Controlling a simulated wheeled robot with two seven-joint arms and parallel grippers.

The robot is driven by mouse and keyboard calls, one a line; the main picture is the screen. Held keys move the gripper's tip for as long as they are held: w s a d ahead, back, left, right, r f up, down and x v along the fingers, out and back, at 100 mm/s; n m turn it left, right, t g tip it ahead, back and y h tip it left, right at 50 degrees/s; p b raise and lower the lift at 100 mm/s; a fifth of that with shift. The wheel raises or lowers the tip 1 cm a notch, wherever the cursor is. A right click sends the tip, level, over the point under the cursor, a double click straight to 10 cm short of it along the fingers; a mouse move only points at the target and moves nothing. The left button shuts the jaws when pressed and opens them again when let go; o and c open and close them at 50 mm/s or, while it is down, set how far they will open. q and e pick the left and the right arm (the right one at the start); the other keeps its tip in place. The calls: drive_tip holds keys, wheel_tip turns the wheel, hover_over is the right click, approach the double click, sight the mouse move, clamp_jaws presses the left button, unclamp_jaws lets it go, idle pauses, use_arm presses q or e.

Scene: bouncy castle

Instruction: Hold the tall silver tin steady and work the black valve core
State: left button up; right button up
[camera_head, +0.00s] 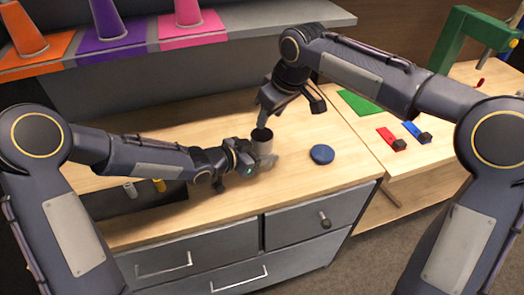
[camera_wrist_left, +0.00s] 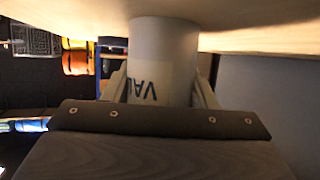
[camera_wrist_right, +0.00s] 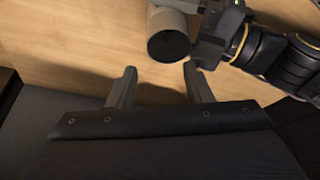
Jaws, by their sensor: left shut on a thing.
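The tall silver tin (camera_head: 262,150) stands upright on the wooden counter, with a dark round top. My left gripper (camera_head: 258,166) is shut on its lower side. In the left wrist view the tin (camera_wrist_left: 165,60) sits between the fingers, with dark letters on it. My right gripper (camera_head: 290,112) is open above and beside the tin. In the right wrist view its fingers (camera_wrist_right: 160,82) are apart with nothing between them, and the tin's dark end (camera_wrist_right: 168,46) lies just beyond them. I cannot tell whether that dark end is the black valve core or an opening.
A blue disc (camera_head: 321,154) lies right of the tin. A green mat (camera_head: 358,102), a red piece (camera_head: 388,136) and a blue piece (camera_head: 412,129) lie farther right. A shelf (camera_head: 265,25) with cones overhangs the back. Grey drawers (camera_head: 310,216) face the front.

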drive_tip(key=shift+r, duration=0.15)
drive_tip(key=v, duration=1.1)
drive_tip(key=shift+d+r, duration=0.2)
drive_tip(key=shift+r, duration=0.15)
drive_tip(key=shift+s, duration=0.1)
use_arm(q)
drive_tip(key=o, duration=1.1)
